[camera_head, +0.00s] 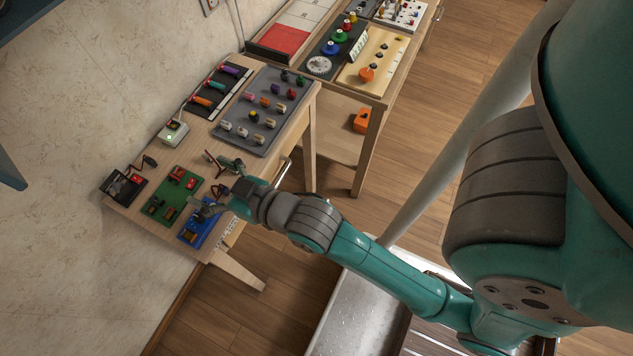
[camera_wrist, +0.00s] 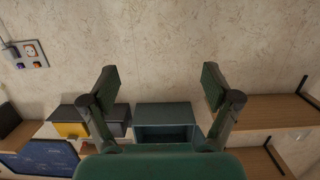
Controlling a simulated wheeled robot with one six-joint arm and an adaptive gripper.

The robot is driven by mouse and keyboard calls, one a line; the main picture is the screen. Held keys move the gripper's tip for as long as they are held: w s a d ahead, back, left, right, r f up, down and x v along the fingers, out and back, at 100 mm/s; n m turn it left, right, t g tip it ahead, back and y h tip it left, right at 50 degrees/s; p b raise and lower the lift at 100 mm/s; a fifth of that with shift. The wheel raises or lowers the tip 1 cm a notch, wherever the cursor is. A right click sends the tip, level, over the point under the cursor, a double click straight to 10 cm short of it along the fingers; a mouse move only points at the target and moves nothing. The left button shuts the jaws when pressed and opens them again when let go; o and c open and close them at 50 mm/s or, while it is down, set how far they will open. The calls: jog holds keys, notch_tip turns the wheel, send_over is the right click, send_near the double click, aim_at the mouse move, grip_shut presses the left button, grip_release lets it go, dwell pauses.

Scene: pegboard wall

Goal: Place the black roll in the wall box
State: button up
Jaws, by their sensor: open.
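In the wrist view an open-fronted dark green box (camera_wrist: 163,109) is on the wall, low between my fingers; I take it for the wall box. My gripper (camera_wrist: 158,88) is open with its fingers wide apart and nothing between them. In the head view my gripper (camera_head: 206,185) is over the near end of the wooden table, its fingers spread above the small boards there. The box is apart from the fingertips. I cannot make out the black roll in either view.
A yellow-fronted bin (camera_wrist: 70,129) is left of the green box, and a wooden shelf (camera_wrist: 265,108) is to its right. In the head view a green board (camera_head: 172,196), a blue board (camera_head: 198,233) and a grey knob board (camera_head: 263,110) lie on the table.

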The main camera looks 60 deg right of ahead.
jog(key=s+f, duration=0.3)
jog(key=s, duration=1.1)
jog(key=s+f+g, duration=0.1)
jog(key=s+f, duration=0.2)
jog(key=s, duration=1.1)
jog(key=shift+f, duration=0.2)
